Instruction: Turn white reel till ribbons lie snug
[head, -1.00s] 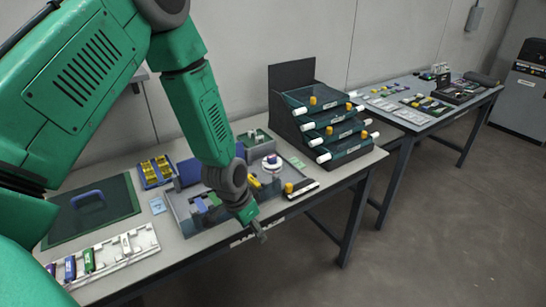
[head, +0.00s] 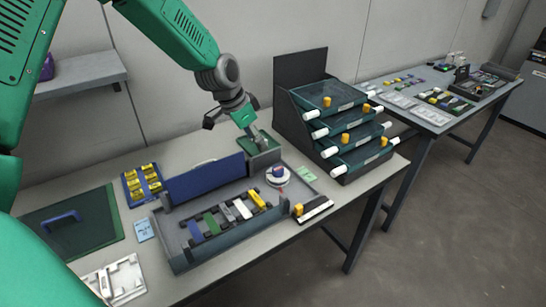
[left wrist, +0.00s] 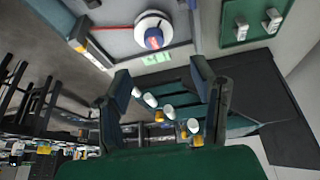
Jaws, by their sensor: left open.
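The white reel (head: 277,176), with a blue and red knob on top, sits at the right end of the grey splicing tray (head: 184,262). I cannot tell how snug these lie. My left gripper (head: 231,118) is open and empty, above and behind the tray, up and left of the reel. In the left wrist view its fingers (left wrist: 165,78) are spread, apart from the reel. My right gripper is not in view.
Several coloured cassettes (head: 222,217) lie in a row in the tray, in front of a raised blue lid (head: 205,180). A stack of drawers (head: 340,120) with white and orange knobs stands right of the reel. A small green box (head: 262,147) is behind it.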

